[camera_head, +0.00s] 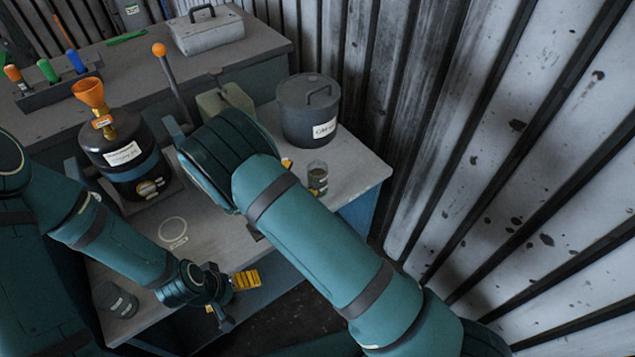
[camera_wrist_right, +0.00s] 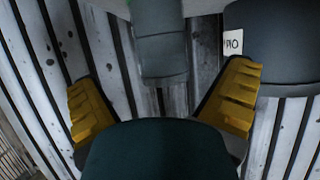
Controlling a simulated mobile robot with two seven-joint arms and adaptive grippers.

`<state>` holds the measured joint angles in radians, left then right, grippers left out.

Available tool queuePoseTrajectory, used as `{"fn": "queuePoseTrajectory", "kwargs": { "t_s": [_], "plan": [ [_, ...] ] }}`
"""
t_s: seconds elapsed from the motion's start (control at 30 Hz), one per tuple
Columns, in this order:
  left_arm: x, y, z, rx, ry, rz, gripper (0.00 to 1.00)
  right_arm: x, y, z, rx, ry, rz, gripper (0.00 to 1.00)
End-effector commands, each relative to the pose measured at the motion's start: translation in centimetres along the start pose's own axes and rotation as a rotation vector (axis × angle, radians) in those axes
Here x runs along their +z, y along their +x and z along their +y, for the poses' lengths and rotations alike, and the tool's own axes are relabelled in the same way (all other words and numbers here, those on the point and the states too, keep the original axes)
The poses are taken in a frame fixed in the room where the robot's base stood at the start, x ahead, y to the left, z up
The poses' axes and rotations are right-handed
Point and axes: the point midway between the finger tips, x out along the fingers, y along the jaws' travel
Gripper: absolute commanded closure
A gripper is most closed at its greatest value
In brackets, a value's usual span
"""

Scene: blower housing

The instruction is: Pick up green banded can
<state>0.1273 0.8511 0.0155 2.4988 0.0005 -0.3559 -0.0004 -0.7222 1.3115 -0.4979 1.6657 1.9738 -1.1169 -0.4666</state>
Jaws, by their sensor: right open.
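A small grey can (camera_head: 318,177) stands upright near the right end of the workbench. I cannot make out a green band on it there. In the right wrist view a grey-green can (camera_wrist_right: 160,45) with a darker lower part shows at the top, between and beyond the fingers. My right gripper (camera_wrist_right: 163,103) is open, with nothing held between its yellow fingers. In the head view my right arm hides most of that gripper. My left gripper (camera_head: 233,290) hangs over the bench's front edge; its finger gap is unclear. Another dark can (camera_head: 116,300) stands at the front left.
A large lidded drum (camera_head: 308,112) stands behind the small can, and is close on the right in the wrist view (camera_wrist_right: 275,45). A black bottle with an orange funnel (camera_head: 120,150) stands left. A ring mark (camera_head: 173,230) lies on clear bench. A corrugated wall (camera_head: 480,130) bounds the right.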

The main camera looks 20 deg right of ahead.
Motion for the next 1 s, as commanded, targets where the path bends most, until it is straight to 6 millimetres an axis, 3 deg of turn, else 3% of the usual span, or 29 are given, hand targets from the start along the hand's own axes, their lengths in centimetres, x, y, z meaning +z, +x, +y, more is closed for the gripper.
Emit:
{"fn": "queuePoseTrajectory", "kwargs": {
  "t_s": [0.43, 0.73, 0.77, 0.97, 1.0],
  "plan": [
    [-0.1, 1.4, -0.5, 0.000, 0.001, 0.007, 0.00, -0.4, 4.9, -0.3, -0.001, 0.000, 0.001, 0.01],
    [-0.2, 1.4, -0.5, 0.000, 0.001, 0.007, 0.00, -0.5, 5.4, -0.3, -0.001, 0.000, 0.000, 0.01],
    [-0.2, 1.4, -0.5, 0.000, 0.001, 0.008, 0.00, -0.5, 5.4, -0.3, -0.001, 0.000, 0.000, 0.08],
    [-0.1, 1.4, -0.5, 0.000, 0.001, 0.007, 0.00, -0.5, 5.4, -0.3, -0.001, 0.000, 0.000, 0.78],
    [-0.1, 1.4, -0.5, 0.000, 0.001, 0.007, 0.00, -0.5, 5.4, -0.3, -0.001, 0.000, 0.000, 0.81]
  ]
}}
